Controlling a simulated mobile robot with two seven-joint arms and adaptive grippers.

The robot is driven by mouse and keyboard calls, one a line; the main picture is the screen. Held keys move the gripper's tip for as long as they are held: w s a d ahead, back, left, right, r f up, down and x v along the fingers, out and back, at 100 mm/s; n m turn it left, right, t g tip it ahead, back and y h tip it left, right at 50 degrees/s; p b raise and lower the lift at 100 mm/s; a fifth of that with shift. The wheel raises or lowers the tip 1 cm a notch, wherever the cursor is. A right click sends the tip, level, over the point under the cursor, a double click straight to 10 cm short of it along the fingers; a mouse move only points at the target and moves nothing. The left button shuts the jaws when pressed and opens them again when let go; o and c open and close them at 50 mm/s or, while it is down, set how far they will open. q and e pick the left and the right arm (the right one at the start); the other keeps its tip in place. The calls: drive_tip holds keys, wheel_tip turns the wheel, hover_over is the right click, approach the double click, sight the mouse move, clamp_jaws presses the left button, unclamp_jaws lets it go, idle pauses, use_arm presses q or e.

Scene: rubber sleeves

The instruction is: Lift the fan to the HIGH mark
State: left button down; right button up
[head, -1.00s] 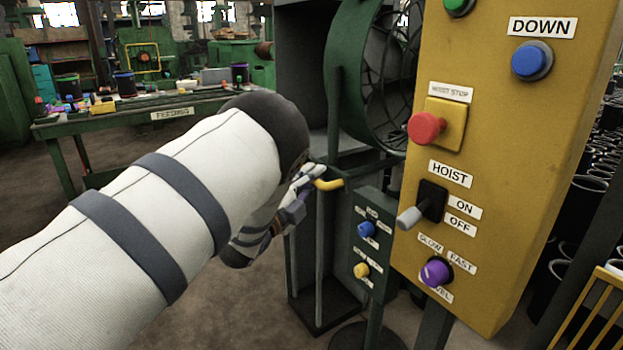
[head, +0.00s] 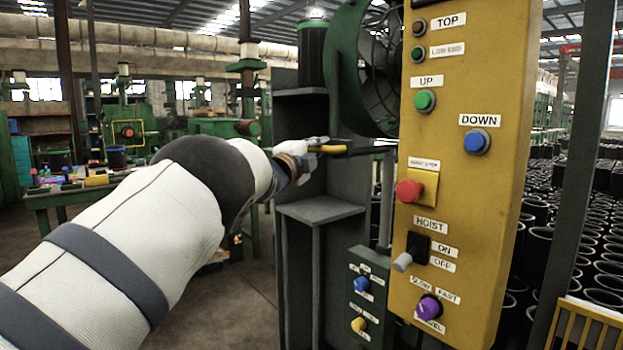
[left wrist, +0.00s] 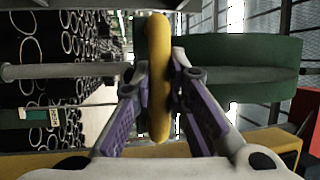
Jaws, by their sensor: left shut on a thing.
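The fan (head: 375,45) is a dark-bladed wheel in a green ring, partly cut off by the top edge and partly hidden by the yellow panel. A yellow handle (head: 330,149) sticks out to the left below it. My left gripper (head: 313,147) is shut on this handle. In the left wrist view the handle (left wrist: 158,105) lies between the purple-padded fingers (left wrist: 158,72), with a curved green part (left wrist: 240,65) behind it. I cannot make out a HIGH mark; a small green tag (left wrist: 42,117) in the wrist view is too small to read surely. My right gripper is not in view.
A yellow control panel (head: 455,195) with buttons and a hoist lever (head: 402,262) stands close on the right. A small green box (head: 362,300) with knobs sits low beside it. A dark stand with a shelf (head: 320,210) is beneath the handle. A workbench (head: 60,195) is far left.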

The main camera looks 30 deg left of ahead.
use_arm(q)
wheel_tip(320, 180, up, 3)
drive_tip(key=shift+r, duration=0.1)
drive_tip(key=shift+r+p, duration=0.2)
drive_tip(key=shift+p, duration=0.1)
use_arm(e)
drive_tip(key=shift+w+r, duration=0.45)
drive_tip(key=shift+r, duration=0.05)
use_arm(q)
drive_tip(key=shift+s+r, duration=0.1)
drive_tip(key=c, duration=1.6)
unclamp_jaws()
drive_tip(key=shift+o, duration=0.2)
drive_tip(key=shift+f, duration=0.2)
drive_tip(key=shift+f, duration=0.15)
drive_tip(key=s+f, duration=0.1)
drive_tip(key=s, duration=1)
drive_tip(key=shift+s+f, duration=0.35)
drive_tip(key=shift+f, duration=0.05)
